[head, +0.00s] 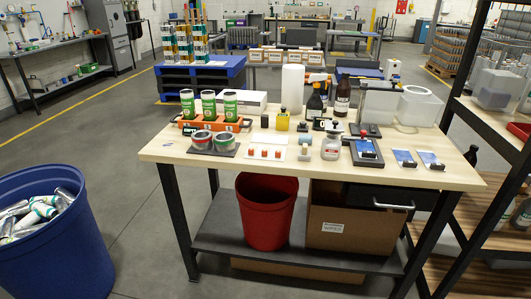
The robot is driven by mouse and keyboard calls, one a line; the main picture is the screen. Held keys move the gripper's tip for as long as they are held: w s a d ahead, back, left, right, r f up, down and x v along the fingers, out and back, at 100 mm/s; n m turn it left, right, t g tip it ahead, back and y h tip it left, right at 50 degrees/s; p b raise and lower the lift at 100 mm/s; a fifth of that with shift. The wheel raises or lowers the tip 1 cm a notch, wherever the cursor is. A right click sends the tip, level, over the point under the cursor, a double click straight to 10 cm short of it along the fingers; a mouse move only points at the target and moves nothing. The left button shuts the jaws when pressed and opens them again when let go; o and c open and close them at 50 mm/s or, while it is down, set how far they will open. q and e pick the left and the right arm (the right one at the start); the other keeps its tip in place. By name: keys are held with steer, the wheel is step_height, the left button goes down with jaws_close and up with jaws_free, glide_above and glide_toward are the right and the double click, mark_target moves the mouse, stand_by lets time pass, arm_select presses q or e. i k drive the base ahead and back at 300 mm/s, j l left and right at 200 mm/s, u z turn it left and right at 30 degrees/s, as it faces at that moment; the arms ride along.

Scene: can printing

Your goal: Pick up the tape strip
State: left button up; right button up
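No tape strip can be told apart with certainty at this size. The wooden workbench (195,155) stands in the middle of the head view. A small roll-like item (305,147) sits near its front middle. A dark device on a flat base (366,150) sits right of that, with a blue-and-white card (404,158) and a second similar card (430,161) lying flat farther right. Neither of my grippers is in view.
Green-and-white cans stand in an orange holder (188,128). A blue bin of cans (45,240) stands left, a shelf (490,125) right.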

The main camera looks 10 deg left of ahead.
mark_target(264, 152)
steer(key=z, duration=0.85)
steer(key=j+z, duration=0.95)
steer(key=k+j+z, duration=0.15)
steer(key=j, duration=0.2)
steer(key=k+j+z, duration=0.1)
steer(key=j, duration=0.25)
steer(key=k+j+z, duration=0.15)
steer(key=j, duration=0.15)
